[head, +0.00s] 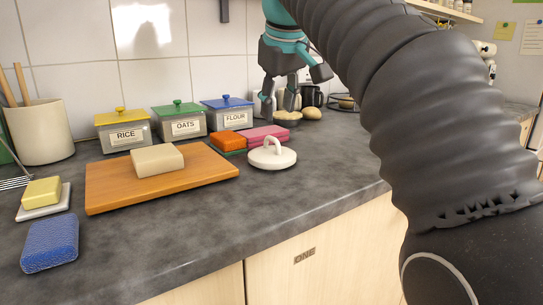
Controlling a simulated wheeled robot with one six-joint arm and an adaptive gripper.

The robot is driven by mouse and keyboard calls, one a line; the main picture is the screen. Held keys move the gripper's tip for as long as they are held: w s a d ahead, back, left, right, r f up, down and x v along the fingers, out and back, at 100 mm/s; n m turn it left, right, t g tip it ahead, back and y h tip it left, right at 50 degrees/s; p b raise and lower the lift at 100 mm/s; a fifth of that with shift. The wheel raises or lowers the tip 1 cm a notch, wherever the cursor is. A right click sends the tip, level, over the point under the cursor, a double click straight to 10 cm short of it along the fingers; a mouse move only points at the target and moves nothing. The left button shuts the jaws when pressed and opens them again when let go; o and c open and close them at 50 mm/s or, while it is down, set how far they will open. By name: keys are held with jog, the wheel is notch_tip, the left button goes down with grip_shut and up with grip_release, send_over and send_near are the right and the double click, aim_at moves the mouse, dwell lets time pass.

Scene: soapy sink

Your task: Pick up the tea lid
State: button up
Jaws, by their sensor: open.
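A round white lid (272,158) with an arched loop handle lies flat on the grey counter, right of the wooden board. It carries no readable label, and I see no canister marked tea. My gripper (279,107) hangs fingers-down above and behind the white lid, apart from it. Its fingers are open, and I see nothing held between them. Beyond the fingers, part of a bowl and other small items are partly hidden.
Canisters labelled rice (125,135), oats (181,125) and flour (229,117) stand along the wall with coloured lids on. Orange (228,141) and pink (264,134) sponges lie close behind the white lid. A wooden board (110,192) bears a beige block (157,158).

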aim_at(274, 139)
jog(key=shift+a+x, duration=0.1)
jog(key=shift+x, duration=1.75)
jog(key=shift+a+x, duration=0.15)
jog(key=shift+x, duration=1.75)
jog(key=shift+r, duration=0.1)
grip_shut()
